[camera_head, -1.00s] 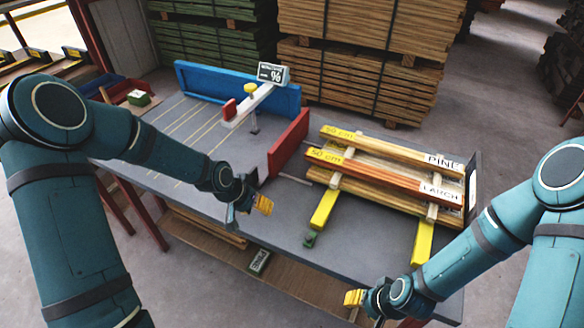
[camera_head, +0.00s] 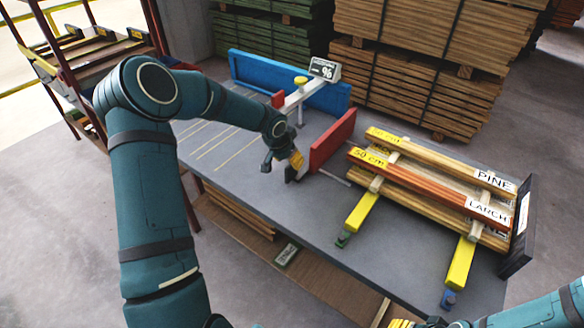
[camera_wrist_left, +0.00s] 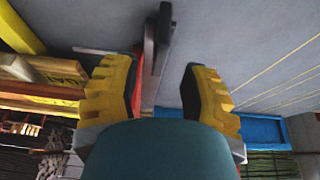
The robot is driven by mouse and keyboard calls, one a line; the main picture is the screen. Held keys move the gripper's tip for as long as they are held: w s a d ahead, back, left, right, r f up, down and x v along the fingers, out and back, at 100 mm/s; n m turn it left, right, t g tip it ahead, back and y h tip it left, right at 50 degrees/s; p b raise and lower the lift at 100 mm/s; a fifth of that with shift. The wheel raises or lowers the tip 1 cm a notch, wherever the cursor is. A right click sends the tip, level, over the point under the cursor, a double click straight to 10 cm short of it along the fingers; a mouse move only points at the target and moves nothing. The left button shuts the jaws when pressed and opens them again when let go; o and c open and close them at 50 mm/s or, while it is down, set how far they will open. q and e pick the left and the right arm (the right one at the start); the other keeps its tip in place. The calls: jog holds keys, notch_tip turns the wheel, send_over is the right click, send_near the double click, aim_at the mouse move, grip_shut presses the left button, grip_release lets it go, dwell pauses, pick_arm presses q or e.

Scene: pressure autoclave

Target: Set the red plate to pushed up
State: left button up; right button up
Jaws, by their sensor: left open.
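The red plate (camera_head: 332,140) stands upright on the grey table, between the blue fence and the wood rack. My left gripper (camera_head: 283,160) is just left of the plate's near end, apart from it in the head view. Its yellow fingers are open and empty in the left wrist view (camera_wrist_left: 162,92).
A blue fence (camera_head: 318,99) and a white arm with a % display (camera_head: 324,69) stand behind. Labelled pine and larch boards (camera_head: 440,185) lie on yellow supports (camera_head: 460,262) to the right. The table's left part (camera_head: 215,145) is clear.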

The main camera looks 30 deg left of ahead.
pick_arm(q)
jog(key=shift+x, duration=2.1)
grip_shut()
